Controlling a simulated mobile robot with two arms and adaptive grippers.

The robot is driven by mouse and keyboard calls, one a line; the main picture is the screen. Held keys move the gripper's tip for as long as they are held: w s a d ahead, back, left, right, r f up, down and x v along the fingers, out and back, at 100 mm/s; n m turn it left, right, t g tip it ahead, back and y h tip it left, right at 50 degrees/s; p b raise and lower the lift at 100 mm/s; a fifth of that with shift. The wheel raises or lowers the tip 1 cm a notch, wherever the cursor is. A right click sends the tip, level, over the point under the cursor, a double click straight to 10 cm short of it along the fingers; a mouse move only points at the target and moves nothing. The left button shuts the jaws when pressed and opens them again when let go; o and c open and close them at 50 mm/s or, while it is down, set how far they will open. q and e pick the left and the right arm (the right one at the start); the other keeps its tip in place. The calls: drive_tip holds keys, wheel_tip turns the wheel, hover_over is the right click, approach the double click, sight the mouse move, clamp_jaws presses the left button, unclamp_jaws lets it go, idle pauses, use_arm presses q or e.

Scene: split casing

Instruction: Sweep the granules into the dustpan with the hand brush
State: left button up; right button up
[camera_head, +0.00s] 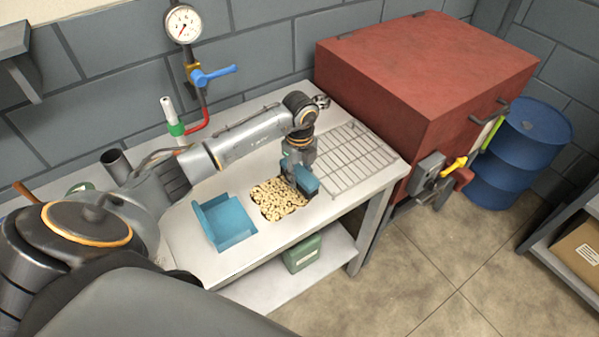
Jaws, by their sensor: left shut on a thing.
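The granules (275,200) lie as a pale, dark-speckled patch on the white table. A blue dustpan (226,222) rests on the table just left of them, with a raised wall on its left side. My left gripper (298,165) points down at the right edge of the granules. It is shut on the hand brush (307,183), whose blue body shows below the fingers. The brush's underside and its contact with the table are hard to make out. My right gripper is out of view.
A wire rack (355,160) lies right of the granules on the table (185,235). A red cabinet (420,80) stands beside the table, with a blue drum (520,150) further right. A green box (302,254) sits on the lower shelf. A pipe with a gauge (183,24) rises behind.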

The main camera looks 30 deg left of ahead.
sight(284, 194)
use_arm(q)
drive_tip(key=shift+f+b, duration=0.45)
drive_tip(key=shift+f, duration=0.25)
idle(0.6)
drive_tip(key=shift+s+a, duration=0.1)
drive_tip(key=shift+s, duration=0.1)
drive_tip(key=shift+s+a+p, duration=0.2)
drive_tip(key=shift+s+p, duration=0.3)
drive_tip(key=shift+s, duration=0.15)
drive_tip(key=shift+s, duration=0.1)
drive_tip(key=shift+s+a+f+p, duration=0.1)
drive_tip(key=shift+s+a+p, duration=0.1)
drive_tip(key=shift+s, duration=0.15)
drive_tip(key=shift+s+a+p, duration=0.1)
drive_tip(key=shift+s+p, duration=0.1)
drive_tip(key=shift+s, duration=0.1)
drive_tip(key=shift+s, duration=0.1)
drive_tip(key=shift+s, duration=0.15)
drive_tip(key=shift+s+a+p, duration=0.25)
drive_tip(key=shift+s+p, duration=0.15)
drive_tip(key=shift+s, duration=0.1)
